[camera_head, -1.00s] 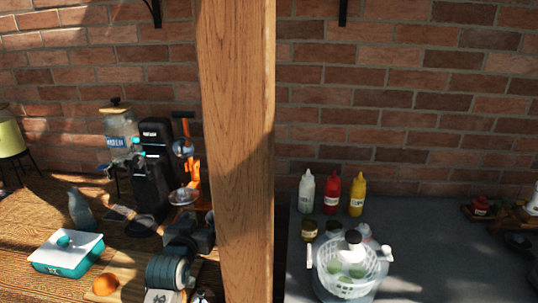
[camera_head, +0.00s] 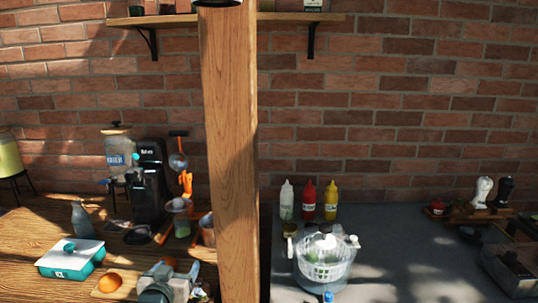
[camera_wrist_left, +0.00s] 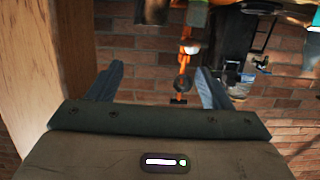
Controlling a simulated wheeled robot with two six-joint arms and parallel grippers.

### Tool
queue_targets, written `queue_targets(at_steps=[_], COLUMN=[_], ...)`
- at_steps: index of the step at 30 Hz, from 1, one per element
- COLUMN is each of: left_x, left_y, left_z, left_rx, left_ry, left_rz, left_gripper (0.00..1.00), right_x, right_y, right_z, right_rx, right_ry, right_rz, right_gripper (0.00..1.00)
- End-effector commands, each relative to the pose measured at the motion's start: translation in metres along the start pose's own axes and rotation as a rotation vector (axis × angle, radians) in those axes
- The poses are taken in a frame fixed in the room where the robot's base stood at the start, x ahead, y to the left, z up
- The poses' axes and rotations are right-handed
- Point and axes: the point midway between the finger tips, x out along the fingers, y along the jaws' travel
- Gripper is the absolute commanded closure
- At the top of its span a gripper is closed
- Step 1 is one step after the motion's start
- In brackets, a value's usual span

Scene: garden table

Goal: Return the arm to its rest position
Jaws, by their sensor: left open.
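My left gripper (camera_wrist_left: 158,88) is open in the left wrist view, with its two fingers spread and nothing held between them. Its arm shows at the bottom left of the head view (camera_head: 165,283), in front of the wooden table; the fingertips are hard to make out there. In the wrist view, an orange-handled press (camera_wrist_left: 188,47) shows upside down in the gap between the fingers, well beyond them. The same press stands left of the post in the head view (camera_head: 185,184). My right gripper is not in view.
A wooden post (camera_head: 232,160) rises just right of my left arm and fills the wrist view's left side. A coffee machine (camera_head: 150,185), teal-and-white box (camera_head: 72,257) and orange (camera_head: 110,282) stand left. A salad spinner (camera_head: 326,263) and sauce bottles (camera_head: 309,200) stand right.

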Motion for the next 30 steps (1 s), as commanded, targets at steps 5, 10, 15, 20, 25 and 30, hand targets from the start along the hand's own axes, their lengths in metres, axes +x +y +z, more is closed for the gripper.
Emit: queue_targets(at_steps=[5, 10, 15, 20, 25, 30], left_x=[-0.020, -0.050, -0.102, -0.173, -0.230, -0.276], left_y=[-0.004, -0.009, -0.015, -0.021, -0.024, -0.027], left_z=[0.039, 0.085, 0.145, 0.205, 0.239, 0.259], left_rx=[0.009, 0.020, 0.038, 0.060, 0.076, 0.090], left_ry=[-0.097, -0.221, -0.404, -0.623, -0.782, -0.903], left_rz=[-0.004, -0.009, -0.016, -0.022, -0.026, -0.029], left_gripper=[0.27, 0.27, 0.27, 0.27, 0.27, 0.27], right_x=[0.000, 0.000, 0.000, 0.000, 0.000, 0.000], right_y=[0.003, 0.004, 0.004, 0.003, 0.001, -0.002], right_z=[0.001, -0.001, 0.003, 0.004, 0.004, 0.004], right_rx=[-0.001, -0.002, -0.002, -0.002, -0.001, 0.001], right_ry=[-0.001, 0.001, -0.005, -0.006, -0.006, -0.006], right_rz=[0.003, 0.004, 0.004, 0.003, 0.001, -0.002], right_gripper=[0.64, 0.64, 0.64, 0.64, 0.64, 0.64])
